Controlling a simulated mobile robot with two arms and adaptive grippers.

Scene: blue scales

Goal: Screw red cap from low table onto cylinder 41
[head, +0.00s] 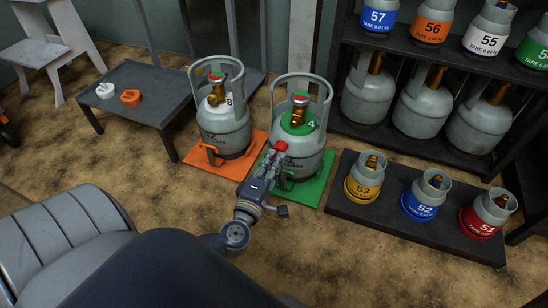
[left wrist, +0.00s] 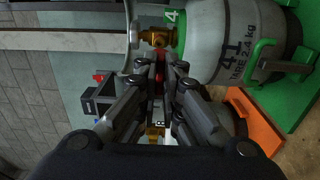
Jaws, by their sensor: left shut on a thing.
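Cylinder 41 (head: 312,162) is a grey gas cylinder with a green top, standing on a green scale (head: 312,193). Its label also shows in the left wrist view (left wrist: 232,52). Its brass valve (head: 298,115) has a red and green knob. My left gripper (head: 275,158) is in front of the cylinder, shut on the small red cap (head: 281,146). In the left wrist view the red cap (left wrist: 159,72) is between the fingertips, directly before the brass valve (left wrist: 157,38). I cannot tell whether they touch. The low table (head: 150,77) stands at the left. My right gripper is not in view.
A white cap (head: 105,90) and an orange cap (head: 130,97) lie on the low table. A second grey cylinder (head: 226,135) stands on an orange scale (head: 197,158) close by. Small cylinders stand on a dark platform (head: 400,222) at right, below a loaded rack (head: 400,52).

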